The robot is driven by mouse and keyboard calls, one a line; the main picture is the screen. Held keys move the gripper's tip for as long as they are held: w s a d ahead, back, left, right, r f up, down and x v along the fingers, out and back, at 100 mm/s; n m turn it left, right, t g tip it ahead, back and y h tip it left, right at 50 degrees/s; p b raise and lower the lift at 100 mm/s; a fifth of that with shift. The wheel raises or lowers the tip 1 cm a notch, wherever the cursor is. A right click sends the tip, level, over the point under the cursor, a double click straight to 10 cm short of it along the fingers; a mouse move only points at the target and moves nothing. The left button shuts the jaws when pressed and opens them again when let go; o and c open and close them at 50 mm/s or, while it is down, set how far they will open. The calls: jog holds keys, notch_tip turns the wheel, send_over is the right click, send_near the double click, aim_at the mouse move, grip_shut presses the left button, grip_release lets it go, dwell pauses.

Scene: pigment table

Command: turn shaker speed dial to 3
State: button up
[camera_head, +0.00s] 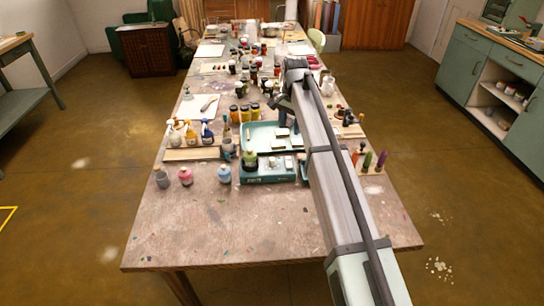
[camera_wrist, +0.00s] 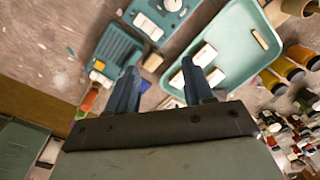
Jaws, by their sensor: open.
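A teal bench device (camera_head: 266,175), which I take to be the shaker, stands near the front middle of the table in the head view. A dark green jar (camera_head: 250,160) is on its left side. In the wrist view a teal device (camera_wrist: 188,18) is cut off by the top edge. It has a pale round part (camera_wrist: 172,5) and a white rectangular part (camera_wrist: 148,27). I cannot tell which part is the speed dial or read its setting. My gripper (camera_wrist: 161,84) is open and empty, with both fingers below that device in the picture and apart from it.
A teal tray (camera_wrist: 264,55) with white blocks lies beside the device. A slotted teal holder (camera_wrist: 113,48) is near my left finger. Amber jars (camera_head: 245,113) stand behind. The table's front (camera_head: 230,225) is clear.

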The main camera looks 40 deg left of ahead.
jog(key=m, duration=0.1)
send_over(272, 159)
jog(key=shift+h, duration=0.3)
notch_tip(272, 159, down, 13)
jog(key=shift+a, duration=0.1)
jog(key=shift+c, duration=0.4)
grip_shut()
